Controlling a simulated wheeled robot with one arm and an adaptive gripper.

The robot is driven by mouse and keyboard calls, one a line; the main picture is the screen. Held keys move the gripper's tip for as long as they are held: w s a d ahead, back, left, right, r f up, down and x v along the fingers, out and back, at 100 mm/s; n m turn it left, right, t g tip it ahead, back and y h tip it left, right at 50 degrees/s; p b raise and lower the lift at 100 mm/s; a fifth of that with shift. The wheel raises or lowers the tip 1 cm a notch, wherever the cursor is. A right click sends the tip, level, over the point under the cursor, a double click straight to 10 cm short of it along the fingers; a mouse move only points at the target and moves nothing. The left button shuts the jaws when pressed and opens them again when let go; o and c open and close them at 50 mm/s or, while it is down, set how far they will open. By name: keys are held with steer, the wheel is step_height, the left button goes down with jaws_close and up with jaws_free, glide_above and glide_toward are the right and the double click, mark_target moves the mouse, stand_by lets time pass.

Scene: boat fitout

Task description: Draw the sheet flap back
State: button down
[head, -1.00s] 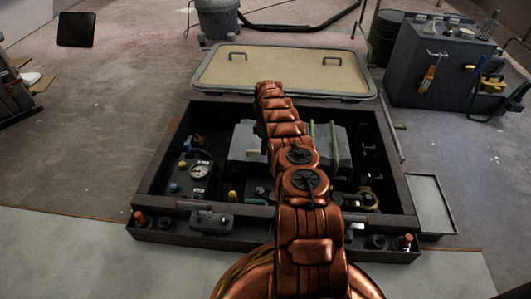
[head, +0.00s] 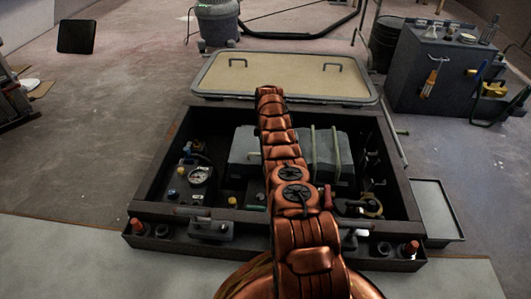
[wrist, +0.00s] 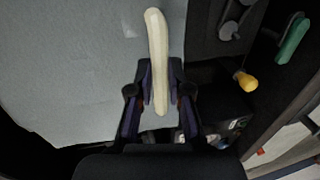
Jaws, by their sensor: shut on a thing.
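In the wrist view, my gripper (wrist: 160,90) is shut on a cream bar-shaped grip (wrist: 156,38), whose long end sticks out past the fingertips. A flat pale grey surface (wrist: 85,70), likely the sheet flap, lies behind and left of the bar. Whether the bar is joined to it cannot be told. In the head view, a grey box-like covered form (head: 243,144) sits in the middle of the open dark bay (head: 155,185). My arm crosses in front of it and hides my gripper there.
A gauge (head: 200,176) and small fittings crowd the bay's left side. The bay's raised rim surrounds them. A tan hatch lid (head: 285,75) lies behind. In the wrist view, a yellow knob (wrist: 246,81) and a green handle (wrist: 293,40) are close on the right.

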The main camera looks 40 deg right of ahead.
steer(key=shift+w+a, duration=0.1)
steer(key=c, duration=1.4)
jaws_free()
steer(key=o, duration=0.3)
steer(key=shift+r, duration=0.15)
step_height(320, 180, up, 10)
